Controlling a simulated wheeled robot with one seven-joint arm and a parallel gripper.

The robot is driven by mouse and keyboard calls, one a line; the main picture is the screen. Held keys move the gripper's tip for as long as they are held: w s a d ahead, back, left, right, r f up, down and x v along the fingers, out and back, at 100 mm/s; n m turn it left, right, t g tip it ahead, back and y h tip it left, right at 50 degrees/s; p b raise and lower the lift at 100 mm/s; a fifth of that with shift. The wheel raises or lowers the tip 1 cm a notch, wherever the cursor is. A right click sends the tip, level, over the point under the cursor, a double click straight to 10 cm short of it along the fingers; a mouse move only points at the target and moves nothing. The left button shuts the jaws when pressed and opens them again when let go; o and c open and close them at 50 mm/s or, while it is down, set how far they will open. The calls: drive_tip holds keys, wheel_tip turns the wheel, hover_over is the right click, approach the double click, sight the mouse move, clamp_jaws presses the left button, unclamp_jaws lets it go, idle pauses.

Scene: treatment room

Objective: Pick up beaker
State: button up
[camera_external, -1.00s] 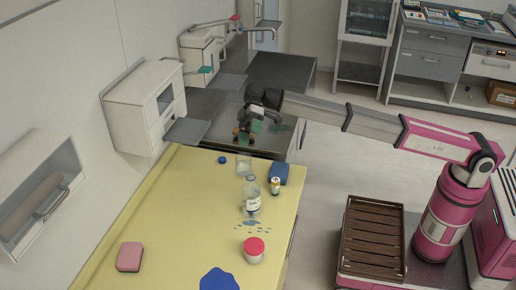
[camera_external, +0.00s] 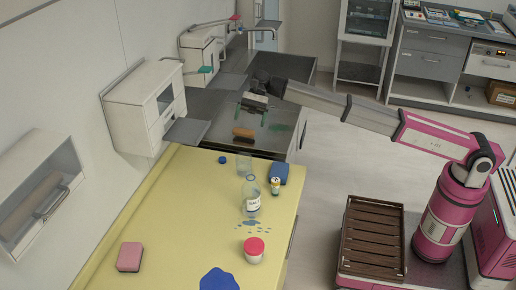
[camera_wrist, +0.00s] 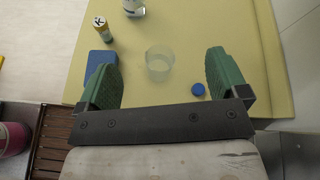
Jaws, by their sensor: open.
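The beaker (camera_external: 244,162) is a small clear cup standing upright near the far end of the yellow table. In the wrist view the beaker (camera_wrist: 160,63) shows between and beyond my two green fingers, untouched by them. My gripper (camera_external: 263,113) is over the dark counter just past the table's far edge, above and behind the beaker. My gripper also shows in the wrist view (camera_wrist: 165,85), open and empty, with its fingers wide apart.
A labelled bottle (camera_external: 251,196) stands nearer. A red-lidded jar (camera_external: 253,250) and a pink sponge (camera_external: 130,257) are farther forward. A white cabinet (camera_external: 147,104) is on the left wall.

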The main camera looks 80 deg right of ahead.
drive_tip(key=d+m, duration=0.2)
drive_tip(key=m, duration=0.1)
approach(242, 166)
drive_tip(key=x, duration=0.7)
drive_tip(key=shift+w+d+f, duration=0.1)
drive_tip(key=shift+f, duration=0.1)
drive_tip(key=c, duration=1)
